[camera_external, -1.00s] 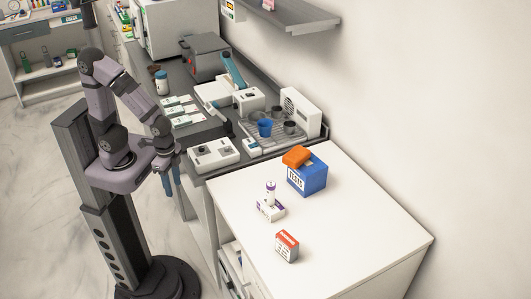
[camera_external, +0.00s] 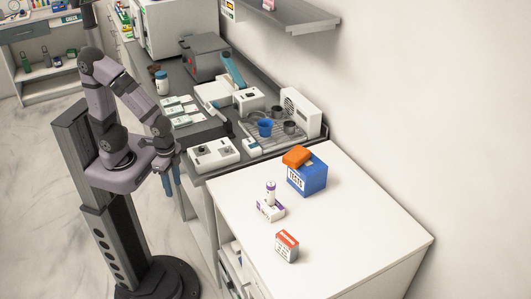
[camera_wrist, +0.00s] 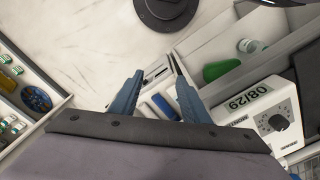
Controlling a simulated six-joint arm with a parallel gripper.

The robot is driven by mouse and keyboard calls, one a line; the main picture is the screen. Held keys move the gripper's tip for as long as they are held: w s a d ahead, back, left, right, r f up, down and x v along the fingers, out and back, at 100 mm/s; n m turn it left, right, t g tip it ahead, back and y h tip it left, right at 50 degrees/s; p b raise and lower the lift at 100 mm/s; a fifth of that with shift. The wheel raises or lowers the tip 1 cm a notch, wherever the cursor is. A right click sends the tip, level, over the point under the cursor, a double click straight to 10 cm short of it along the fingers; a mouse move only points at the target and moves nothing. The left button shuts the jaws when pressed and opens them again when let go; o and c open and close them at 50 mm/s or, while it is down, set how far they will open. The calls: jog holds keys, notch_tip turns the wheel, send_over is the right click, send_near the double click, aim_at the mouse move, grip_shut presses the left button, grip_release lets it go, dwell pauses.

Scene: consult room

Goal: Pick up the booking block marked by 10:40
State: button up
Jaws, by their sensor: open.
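No block with a readable 10:40 mark shows in either view. My gripper (camera_external: 173,183) hangs pointing down beside the counter's front edge, below and in front of those blocks. In the wrist view, my gripper (camera_wrist: 157,68) shows two blue fingers spread apart with nothing held between them.
A white device marked 08/29 (camera_wrist: 262,110) stands at right in the wrist view. In the external view, a blue cup (camera_external: 265,128) stands on a drip tray.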

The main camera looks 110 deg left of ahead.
jog(key=shift+o, duration=0.7)
